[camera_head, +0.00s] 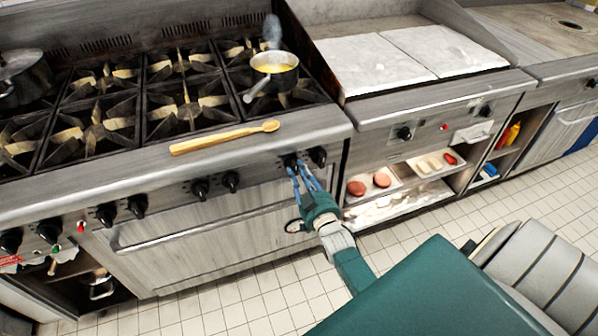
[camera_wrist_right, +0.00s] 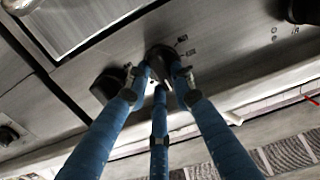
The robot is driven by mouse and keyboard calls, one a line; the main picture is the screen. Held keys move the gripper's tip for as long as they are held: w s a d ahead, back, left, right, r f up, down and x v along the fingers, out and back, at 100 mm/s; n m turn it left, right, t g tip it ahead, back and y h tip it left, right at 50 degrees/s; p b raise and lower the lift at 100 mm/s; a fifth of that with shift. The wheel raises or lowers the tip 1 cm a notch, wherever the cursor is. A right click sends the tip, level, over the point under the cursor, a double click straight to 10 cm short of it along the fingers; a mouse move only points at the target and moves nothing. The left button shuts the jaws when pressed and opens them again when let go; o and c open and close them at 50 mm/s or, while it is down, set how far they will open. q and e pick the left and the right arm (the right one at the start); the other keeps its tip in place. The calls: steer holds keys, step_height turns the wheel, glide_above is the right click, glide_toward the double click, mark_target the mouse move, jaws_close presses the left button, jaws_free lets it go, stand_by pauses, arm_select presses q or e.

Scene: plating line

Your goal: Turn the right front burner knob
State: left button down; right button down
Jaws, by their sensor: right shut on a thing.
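The stove's front panel (camera_head: 160,196) carries a row of black knobs. My right gripper (camera_head: 298,170), with blue fingers, is at the rightmost pair. Its fingertips close around the left knob of that pair (camera_head: 290,160). The right knob of the pair (camera_head: 318,155) stands free beside it. In the right wrist view the fingers (camera_wrist_right: 162,78) surround a dark round knob (camera_wrist_right: 159,53), partly hidden by them. A neighbouring knob (camera_wrist_right: 107,85) shows just to the left. I cannot read the knob's turn angle. My left gripper is not in view.
A steaming saucepan (camera_head: 274,75) with yellow contents sits on the right column of burners. A wooden spoon (camera_head: 225,137) lies on the stove's front ledge above the knobs. The oven handle (camera_head: 180,232) runs below the panel. A griddle (camera_head: 385,62) stands to the right.

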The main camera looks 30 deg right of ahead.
steer(key=shift+m, duration=0.4)
steer(key=c, duration=1.5)
jaws_free()
steer(key=shift+o, duration=0.2)
steer(key=v, duration=1.2)
steer(key=shift+f, duration=0.1)
